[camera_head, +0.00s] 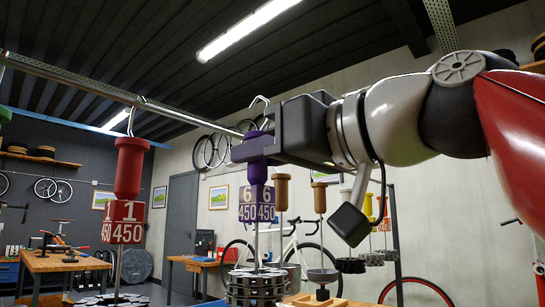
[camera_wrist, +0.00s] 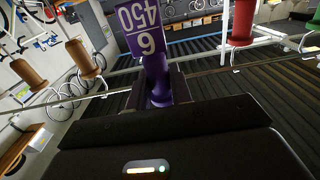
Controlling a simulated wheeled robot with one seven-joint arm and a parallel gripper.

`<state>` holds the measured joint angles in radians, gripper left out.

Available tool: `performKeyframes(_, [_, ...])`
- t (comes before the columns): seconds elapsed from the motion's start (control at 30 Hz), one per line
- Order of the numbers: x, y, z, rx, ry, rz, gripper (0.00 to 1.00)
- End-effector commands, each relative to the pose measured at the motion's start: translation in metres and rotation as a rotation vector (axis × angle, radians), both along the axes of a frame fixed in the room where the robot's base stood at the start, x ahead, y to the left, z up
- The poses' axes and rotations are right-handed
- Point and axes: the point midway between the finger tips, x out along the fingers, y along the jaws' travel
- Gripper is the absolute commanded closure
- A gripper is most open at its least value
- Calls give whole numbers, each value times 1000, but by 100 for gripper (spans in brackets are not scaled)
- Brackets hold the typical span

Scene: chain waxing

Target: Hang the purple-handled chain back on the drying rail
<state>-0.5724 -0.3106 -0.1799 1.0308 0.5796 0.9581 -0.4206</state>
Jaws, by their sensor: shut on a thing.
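My gripper (camera_head: 258,148) is shut on the purple handle (camera_head: 257,172) of a chain held upright in the middle of the head view. A metal hook (camera_head: 260,102) sticks up above the handle. A purple tag (camera_head: 257,204) reading 6 and 450 is below it, with a coiled grey chain (camera_head: 257,286) at the bottom. The wrist view shows the purple handle (camera_wrist: 158,82) between my fingers. The drying rail (camera_head: 70,80) runs from the upper left toward my gripper. I cannot tell whether the hook touches it.
A red-handled chain (camera_head: 130,168) with tag 1 hangs from the rail at left. A green handle (camera_head: 4,114) shows at the left edge. Two brown handles (camera_head: 281,192) (camera_head: 319,197) are behind the purple one, right of it. A workbench (camera_head: 55,262) stands at left.

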Motion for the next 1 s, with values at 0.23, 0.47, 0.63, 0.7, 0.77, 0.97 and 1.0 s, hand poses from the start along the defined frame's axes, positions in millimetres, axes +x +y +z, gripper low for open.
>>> performKeyframes(0.23, [16, 19, 1, 0, -1, 0, 100])
performKeyframes(0.47, [30, 35, 2, 2, -1, 0, 100])
performKeyframes(0.63, [39, 45, 2, 2, -2, 0, 100])
performKeyframes(0.7, [42, 49, 2, 2, -2, 0, 100])
performKeyframes(0.77, [44, 52, 2, 2, -2, 0, 100])
performKeyframes(0.97, [44, 52, -14, 3, -3, -1, 100])
performKeyframes(1.0, [44, 52, -16, 3, -3, -1, 100])
